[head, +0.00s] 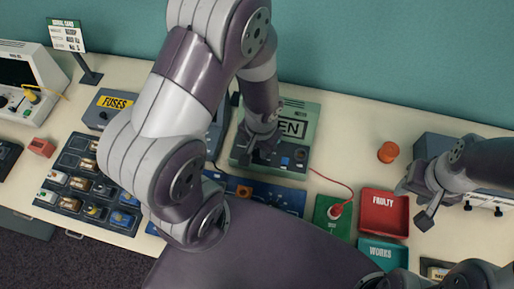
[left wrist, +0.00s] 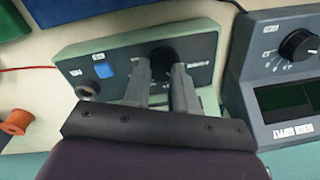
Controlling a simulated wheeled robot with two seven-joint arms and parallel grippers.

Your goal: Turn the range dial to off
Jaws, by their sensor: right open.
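The green meter box (head: 303,117) stands on the bench in the head view, with its display partly hidden by my left arm. The meter also shows upside down in the left wrist view (left wrist: 205,37). Its black range dial (left wrist: 161,57) sits between the tips of my left gripper (left wrist: 162,67), one finger on each side. The dial's pointer and most of its markings are hidden. In the head view my left gripper (head: 259,150) is over the meter's front panel and covers the dial. My right gripper (head: 425,200) is open and empty, above the bench at the right.
Beside the meter are a bench supply with a knob (left wrist: 299,45), a blue board (head: 285,197), a green block with a red lead (head: 331,214), a red FAULTY tray (head: 383,228), a WORKS tray (head: 383,251) and an orange spool (head: 387,152). A FUSES box (head: 108,107) stands left.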

